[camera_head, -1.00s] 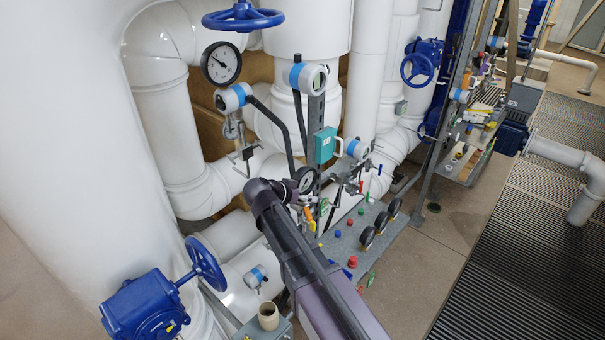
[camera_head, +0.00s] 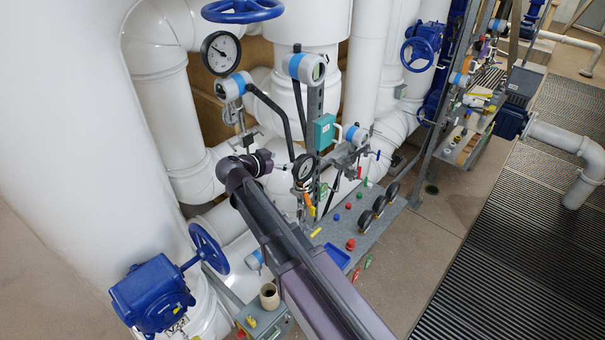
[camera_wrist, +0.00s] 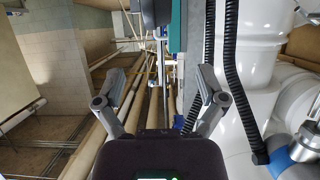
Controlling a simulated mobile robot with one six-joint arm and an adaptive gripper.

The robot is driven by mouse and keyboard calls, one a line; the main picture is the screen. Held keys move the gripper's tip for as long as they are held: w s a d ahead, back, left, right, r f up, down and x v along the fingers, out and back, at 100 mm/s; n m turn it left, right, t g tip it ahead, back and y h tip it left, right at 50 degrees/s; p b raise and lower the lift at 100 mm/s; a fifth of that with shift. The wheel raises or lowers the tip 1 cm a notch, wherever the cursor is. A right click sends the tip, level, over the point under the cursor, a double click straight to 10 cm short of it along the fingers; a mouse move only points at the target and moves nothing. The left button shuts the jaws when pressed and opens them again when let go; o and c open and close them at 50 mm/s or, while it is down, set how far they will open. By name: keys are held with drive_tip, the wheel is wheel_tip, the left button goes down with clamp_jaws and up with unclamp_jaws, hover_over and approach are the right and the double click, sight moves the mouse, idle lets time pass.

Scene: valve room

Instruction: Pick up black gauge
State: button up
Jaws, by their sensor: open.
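Several black round gauges stand in a row on the grey plate (camera_head: 345,225) in the head view; they include a front one (camera_head: 366,221) and a back one (camera_head: 392,190). A white-faced gauge with a black rim (camera_head: 303,168) is mounted just right of my wrist. Another black-rimmed dial gauge (camera_head: 221,53) is on the pipework at upper left. My gripper (camera_wrist: 160,85) shows in the wrist view with its two fingers spread and nothing between them. In the head view its fingertips are hidden or too small to tell. The black gauges on the plate are not visible in the wrist view.
Blue handwheels (camera_head: 208,248) and white pipes (camera_head: 160,95) crowd the left and back. A teal box (camera_head: 324,131) stands on a post near my wrist.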

sight(307, 156)
drive_tip(key=b+x, duration=0.2)
drive_tip(key=x, duration=0.5)
drive_tip(key=shift+w+d+f+b, duration=0.15)
drive_tip(key=shift+w+f+b, duration=0.05)
drive_tip(key=shift+b, duration=0.1)
drive_tip(key=shift+f+b+x, duration=0.25)
drive_tip(key=shift+b+x, duration=0.75)
drive_tip(key=shift+x, duration=0.95)
drive_tip(key=shift+w+d+f, duration=0.2)
drive_tip(key=shift+w+d, duration=0.2)
clamp_jaws()
